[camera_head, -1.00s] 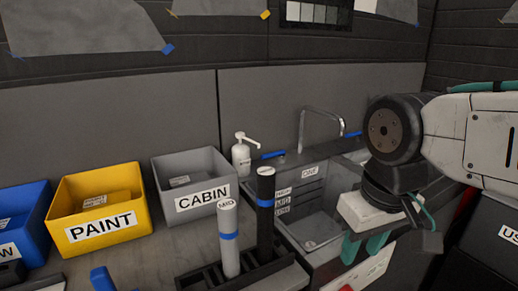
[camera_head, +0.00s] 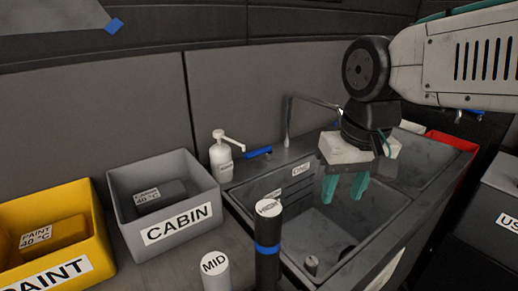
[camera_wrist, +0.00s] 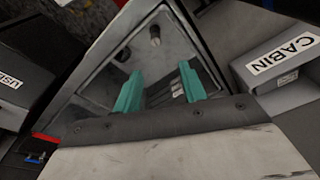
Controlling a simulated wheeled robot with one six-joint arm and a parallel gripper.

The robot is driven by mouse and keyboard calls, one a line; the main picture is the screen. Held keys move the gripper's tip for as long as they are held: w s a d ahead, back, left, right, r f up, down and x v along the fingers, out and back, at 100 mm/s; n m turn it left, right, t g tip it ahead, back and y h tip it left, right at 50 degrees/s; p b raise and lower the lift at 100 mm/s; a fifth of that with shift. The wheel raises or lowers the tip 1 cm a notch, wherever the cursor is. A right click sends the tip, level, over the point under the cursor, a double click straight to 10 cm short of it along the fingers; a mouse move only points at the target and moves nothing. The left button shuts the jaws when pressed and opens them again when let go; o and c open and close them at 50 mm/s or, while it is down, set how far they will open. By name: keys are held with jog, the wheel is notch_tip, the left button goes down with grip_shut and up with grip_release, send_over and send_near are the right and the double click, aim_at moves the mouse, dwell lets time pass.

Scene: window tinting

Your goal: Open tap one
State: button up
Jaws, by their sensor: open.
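The metal tap (camera_head: 287,125) stands upright at the back of the grey sink, its spout reaching right behind my arm. A blue lever (camera_head: 258,152) lies at its left, near the label ONE (camera_head: 301,168). It looks level. The second blue lever on the right is not clearly visible behind my arm. My gripper (camera_head: 345,192) is open and empty, with teal fingers pointing down over the sink basin (camera_head: 400,205), right of the tap and the left lever. In the wrist view the spread fingers (camera_wrist: 160,88) frame the basin, and neither the tap nor its lever can be made out.
A white pump bottle (camera_head: 221,157) stands just left of the blue lever. The grey CABIN box (camera_head: 180,236) and yellow PAINT box (camera_head: 91,255) sit on the counter at left. A black cylinder (camera_head: 267,268) and a grey MID cylinder (camera_head: 216,275) stand in front of the sink.

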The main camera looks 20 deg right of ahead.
jog(key=w+a+r+m, duration=0.1)
jog(key=w+m, duration=0.6)
jog(key=w, duration=1.7)
jog(key=w+a+f+m, duration=0.1)
jog(key=w+f+m, duration=0.3)
jog(key=w, duration=0.5)
jog(key=w+a+f+m, duration=0.1)
jog(key=w+f+m, duration=0.1)
jog(key=w+f, duration=0.5)
jog(key=shift+t+y, duration=0.3)
jog(key=w+f, duration=0.2)
jog(key=f, duration=0.1)
jog(key=w+f, duration=0.1)
jog(key=f, duration=0.1)
jog(key=shift+w+a+f, duration=0.1)
jog(key=shift+w+f, duration=0.15)
jog(key=shift+w, duration=0.1)
grip_shut()
